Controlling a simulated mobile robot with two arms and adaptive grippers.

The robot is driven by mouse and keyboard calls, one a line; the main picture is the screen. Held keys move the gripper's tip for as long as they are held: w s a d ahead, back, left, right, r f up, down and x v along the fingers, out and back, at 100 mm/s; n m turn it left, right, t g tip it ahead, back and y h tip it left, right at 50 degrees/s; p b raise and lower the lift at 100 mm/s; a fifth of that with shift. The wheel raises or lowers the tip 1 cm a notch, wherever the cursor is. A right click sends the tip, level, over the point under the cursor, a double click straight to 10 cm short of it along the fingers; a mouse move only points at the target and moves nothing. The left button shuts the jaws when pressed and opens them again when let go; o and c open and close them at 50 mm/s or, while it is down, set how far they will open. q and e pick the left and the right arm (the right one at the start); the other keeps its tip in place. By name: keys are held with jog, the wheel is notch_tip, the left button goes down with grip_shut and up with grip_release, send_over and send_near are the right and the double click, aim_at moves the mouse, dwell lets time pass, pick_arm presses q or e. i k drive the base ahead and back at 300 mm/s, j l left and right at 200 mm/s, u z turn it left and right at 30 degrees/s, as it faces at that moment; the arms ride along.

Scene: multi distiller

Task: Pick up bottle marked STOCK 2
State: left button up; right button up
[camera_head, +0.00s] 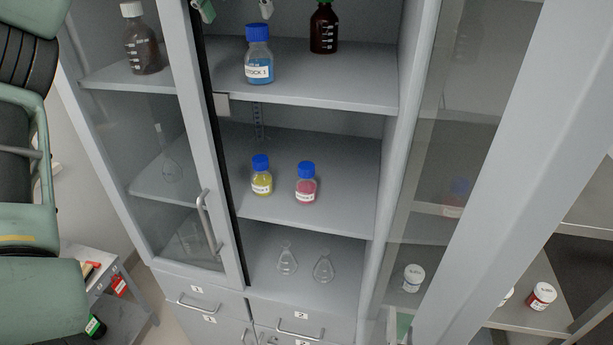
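Three blue-capped bottles stand upright in the open middle bay of the cabinet. The blue-liquid bottle (259,55) on the upper shelf has a label that seems to read STOCK 1. A yellow-liquid bottle (262,180) and a pink-liquid bottle (306,187) stand side by side, apart, on the shelf below. Their labels are too small to read, so I cannot tell which is STOCK 2. My green arm links fill the left edge. No clear gripper shows. Small pale green pieces cut by the top edge are too cropped to identify.
A dark brown bottle (324,29) shares the upper shelf (340,80). Two glass flasks (287,262) stand at the bottom of the bay. A glass door with a handle (208,222) is at left. Another glass panel is at right. The middle shelf (345,150) has free room.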

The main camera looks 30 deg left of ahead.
aim_at(305, 189)
jog(key=k, duration=1)
